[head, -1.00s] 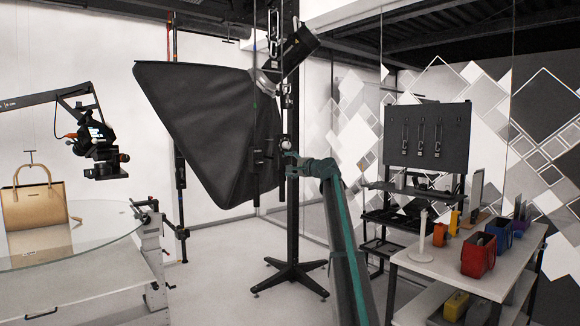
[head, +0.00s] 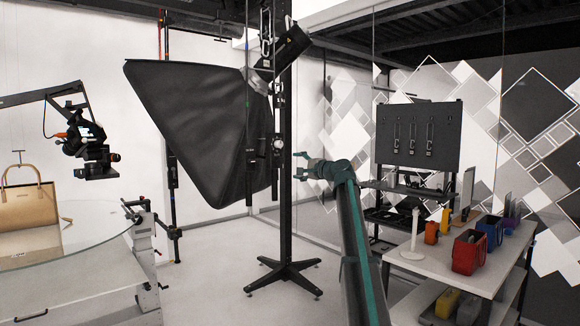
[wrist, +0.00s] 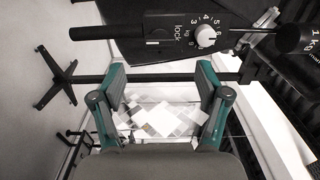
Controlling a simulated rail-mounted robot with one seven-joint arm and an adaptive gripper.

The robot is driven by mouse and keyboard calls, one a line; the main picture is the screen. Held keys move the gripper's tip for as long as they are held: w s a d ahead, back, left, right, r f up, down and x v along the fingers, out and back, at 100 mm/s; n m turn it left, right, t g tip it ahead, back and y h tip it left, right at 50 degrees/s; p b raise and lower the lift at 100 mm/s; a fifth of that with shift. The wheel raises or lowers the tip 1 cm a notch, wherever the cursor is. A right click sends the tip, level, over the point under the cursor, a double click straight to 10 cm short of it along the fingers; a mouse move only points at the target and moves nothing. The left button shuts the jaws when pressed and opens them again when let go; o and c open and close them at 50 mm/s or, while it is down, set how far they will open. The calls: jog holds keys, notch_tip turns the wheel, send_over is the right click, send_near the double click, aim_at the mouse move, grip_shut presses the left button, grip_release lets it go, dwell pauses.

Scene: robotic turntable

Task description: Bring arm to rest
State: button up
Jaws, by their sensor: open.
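My gripper (head: 300,167) is at the end of my raised teal and grey arm, near the middle of the head view. Its jaws point left toward the black light stand. In the wrist view my gripper (wrist: 160,88) shows two teal fingers spread apart with nothing between them. A black control box (wrist: 190,35) with a dial and the word "lock" shows beyond the fingertips. I cannot tell how far it is from them.
A black softbox (head: 200,130) hangs beside the light stand (head: 285,200). A glass turntable (head: 60,250) with a tan handbag (head: 30,208) is at left. A white table (head: 440,258) with red (head: 468,252) and blue (head: 490,230) bins is at right.

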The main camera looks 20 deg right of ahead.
jog(key=shift+v, duration=1.1)
